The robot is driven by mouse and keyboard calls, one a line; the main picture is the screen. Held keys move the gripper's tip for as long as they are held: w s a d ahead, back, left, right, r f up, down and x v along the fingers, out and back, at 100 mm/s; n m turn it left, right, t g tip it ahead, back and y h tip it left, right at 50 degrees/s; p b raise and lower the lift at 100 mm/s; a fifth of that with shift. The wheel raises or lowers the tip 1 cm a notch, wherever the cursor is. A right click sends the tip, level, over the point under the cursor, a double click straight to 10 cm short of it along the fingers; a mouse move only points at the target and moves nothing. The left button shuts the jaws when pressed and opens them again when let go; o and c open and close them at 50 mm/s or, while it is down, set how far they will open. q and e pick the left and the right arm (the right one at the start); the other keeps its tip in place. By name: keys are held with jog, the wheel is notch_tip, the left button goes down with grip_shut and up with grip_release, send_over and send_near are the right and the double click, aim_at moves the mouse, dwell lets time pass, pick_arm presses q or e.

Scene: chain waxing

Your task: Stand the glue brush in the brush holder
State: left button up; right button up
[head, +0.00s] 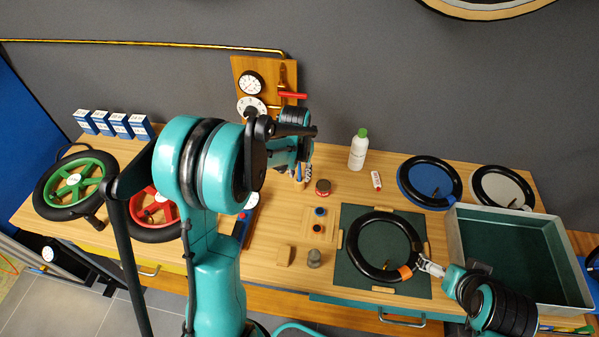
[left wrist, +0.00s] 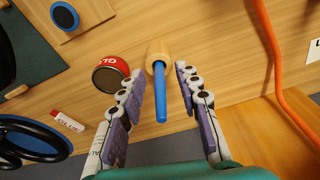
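The glue brush, a blue rod (left wrist: 160,95), stands in the wooden brush holder (left wrist: 158,52) in the left wrist view. The rod points toward the camera. My left gripper (left wrist: 160,74) is open, its fingers on either side of the rod with a gap on both sides. In the head view, the blue handle (head: 299,173) shows below my left wrist, which partly hides the area. My right gripper (head: 430,267) is at the rim of a black tyre (head: 357,237), by an orange piece; whether it is shut on it is unclear.
A red glue tin (left wrist: 111,74) is close to the holder. A glue tube (head: 376,180) and a white bottle (head: 358,150) stand farther right. A green-grey tray (head: 455,235) is at the right. An orange cable (left wrist: 274,60) shows in the left wrist view.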

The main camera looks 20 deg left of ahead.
pick_arm(q)
jog(key=shift+r, duration=0.1)
notch_tip(320, 180, up, 12)
jog(key=s, duration=0.1)
jog(key=shift+s, duration=0.3)
jog(key=shift+s+f, duration=0.1)
jog(key=shift+f, duration=0.15)
dwell(0.6)
